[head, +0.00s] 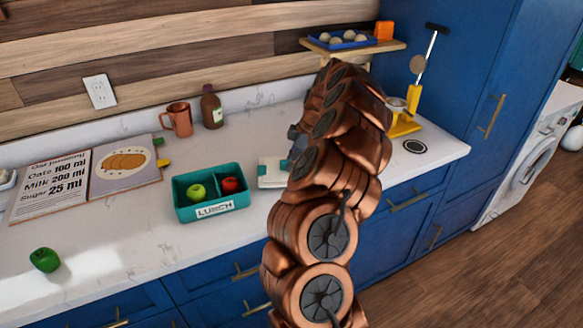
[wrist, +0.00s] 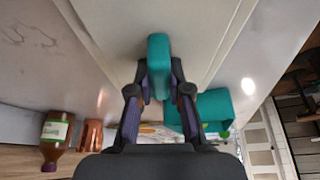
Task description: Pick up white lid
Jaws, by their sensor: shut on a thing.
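The white lid (head: 271,172) shows in the head view just right of the teal lunch box (head: 212,203), partly hidden behind my arm. In the wrist view the white lid (wrist: 125,30) is a broad pale panel with a teal grip (wrist: 159,55) on it. My gripper (wrist: 160,82) is shut on that teal grip, one finger on each side. In the head view my arm hides most of the gripper. I cannot tell whether the lid touches the counter.
The open lunch box holds a green apple (head: 197,191) and a red apple (head: 231,185). A copper mug (head: 178,119) and brown bottle (head: 211,107) stand behind. An open recipe book (head: 88,178) and green pepper (head: 45,260) are left. A wooden stand (head: 392,46) is behind my arm.

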